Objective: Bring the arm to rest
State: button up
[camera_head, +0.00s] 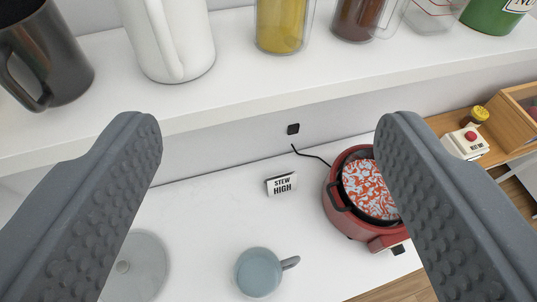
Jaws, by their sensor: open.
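My gripper (264,150) is open, with its two grey fingers wide apart at the left and right of the view. Nothing is between the fingertips. It hangs over a white counter (200,225) and faces a white shelf (225,95) at the back. The right finger covers part of a red pot (345,215) with red and pale blue swirled contents or cover. The rest of my arm is not in view.
The shelf bears a dark mug (45,50), a white pitcher (170,40) and several containers. On the counter are a "STEW HIGH" sign (281,185), a blue-grey mug (258,272) and a round translucent lid (138,268). A wooden unit (495,150) stands at right.

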jog(key=shift+t, duration=0.7)
jog(key=s+r, duration=0.2)
jog(key=r, duration=0.1)
jog(key=shift+a+r, duration=0.15)
jog(key=shift+r, duration=0.1)
